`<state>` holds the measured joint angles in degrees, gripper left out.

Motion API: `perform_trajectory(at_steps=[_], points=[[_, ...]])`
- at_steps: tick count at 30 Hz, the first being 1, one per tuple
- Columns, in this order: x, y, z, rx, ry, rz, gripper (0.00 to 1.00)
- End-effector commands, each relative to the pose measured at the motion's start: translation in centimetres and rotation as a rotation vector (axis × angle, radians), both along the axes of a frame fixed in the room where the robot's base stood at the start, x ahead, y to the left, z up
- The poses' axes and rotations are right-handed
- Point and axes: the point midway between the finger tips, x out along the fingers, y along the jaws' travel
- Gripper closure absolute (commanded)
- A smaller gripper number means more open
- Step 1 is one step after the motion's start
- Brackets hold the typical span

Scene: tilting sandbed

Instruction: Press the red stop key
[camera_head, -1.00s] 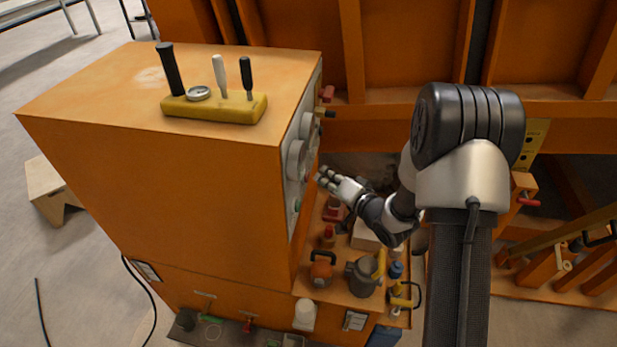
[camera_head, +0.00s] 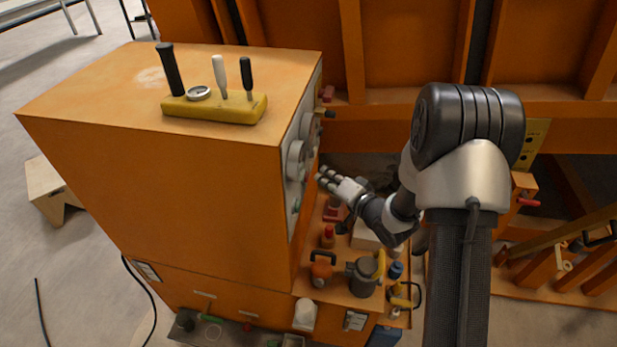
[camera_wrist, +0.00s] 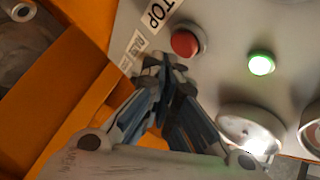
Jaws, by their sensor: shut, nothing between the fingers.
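The red stop key (camera_wrist: 186,42) is a round red button in a pale collar on the light panel (camera_wrist: 220,20) in the wrist view. A label with "TOP" readable (camera_wrist: 158,14) is beside it. My gripper (camera_wrist: 165,65) is shut and empty, its fingertips just below the red key in the picture; whether they touch the panel or key I cannot tell. In the head view my gripper (camera_head: 323,178) points at the panel side of the orange cabinet (camera_head: 160,190). The red key is hidden there by the steep angle.
A lit green button (camera_wrist: 261,64) and a round pale dial (camera_wrist: 250,128) are on the same panel. A yellow block with levers (camera_head: 215,107) stands on the cabinet top. A crowded shelf with a grey jug (camera_head: 363,278) lies below my arm.

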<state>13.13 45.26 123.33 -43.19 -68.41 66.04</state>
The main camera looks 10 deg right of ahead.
Motion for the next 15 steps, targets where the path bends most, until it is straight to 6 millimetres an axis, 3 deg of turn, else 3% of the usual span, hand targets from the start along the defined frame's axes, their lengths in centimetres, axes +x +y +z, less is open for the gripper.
perform_trajectory(at_steps=[15], points=[[0.27, 0.83, 0.0, 0.0, 0.0, 0.0, 1.0]])
